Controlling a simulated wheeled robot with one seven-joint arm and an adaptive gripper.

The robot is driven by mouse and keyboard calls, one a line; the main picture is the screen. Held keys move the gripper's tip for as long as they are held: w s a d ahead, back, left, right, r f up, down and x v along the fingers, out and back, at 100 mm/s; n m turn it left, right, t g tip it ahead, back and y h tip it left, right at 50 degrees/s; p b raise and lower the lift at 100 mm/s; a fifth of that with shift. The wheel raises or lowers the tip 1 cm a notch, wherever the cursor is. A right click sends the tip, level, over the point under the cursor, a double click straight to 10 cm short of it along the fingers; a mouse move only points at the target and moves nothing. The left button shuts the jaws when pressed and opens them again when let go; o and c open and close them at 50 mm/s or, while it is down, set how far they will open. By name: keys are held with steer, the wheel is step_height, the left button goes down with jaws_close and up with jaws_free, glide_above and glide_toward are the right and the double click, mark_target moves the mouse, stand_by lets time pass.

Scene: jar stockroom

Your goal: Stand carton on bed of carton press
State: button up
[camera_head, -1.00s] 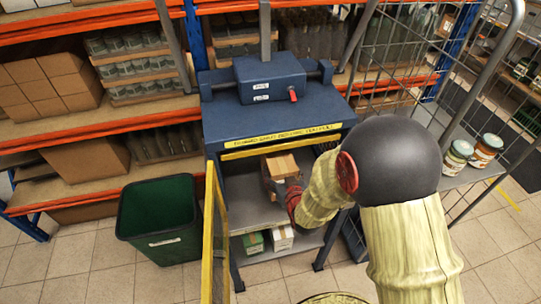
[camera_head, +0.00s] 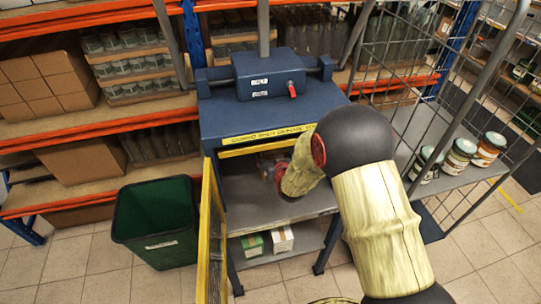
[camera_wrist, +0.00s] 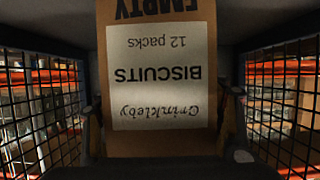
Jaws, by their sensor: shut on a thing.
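The carton (camera_wrist: 162,75) fills the middle of the wrist view. It is brown with a white label reading "Crinkleby BISCUITS 12 packs" and "EMPTY", upside down in the picture. My gripper (camera_wrist: 162,125) has a finger at each side of it and is shut on it. In the head view my gripper (camera_head: 273,168) reaches into the blue carton press (camera_head: 270,112), above its grey bed (camera_head: 248,203).
The yellow-framed mesh gate (camera_head: 211,235) stands open at the press's left. A green bin (camera_head: 157,222) is left of it. Two small boxes (camera_head: 268,241) lie on the shelf below the bed. A wire cage trolley (camera_head: 468,185) with jars stands at right.

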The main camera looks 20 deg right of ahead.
steer(key=shift+r, duration=0.15)
steer(key=shift+f, duration=0.2)
steer(key=o, duration=1.5)
steer(key=shift+r, duration=0.1)
steer(key=shift+r, duration=0.15)
steer(key=p+v, duration=0.2)
steer(key=v, duration=1)
steer(key=shift+p, duration=0.4)
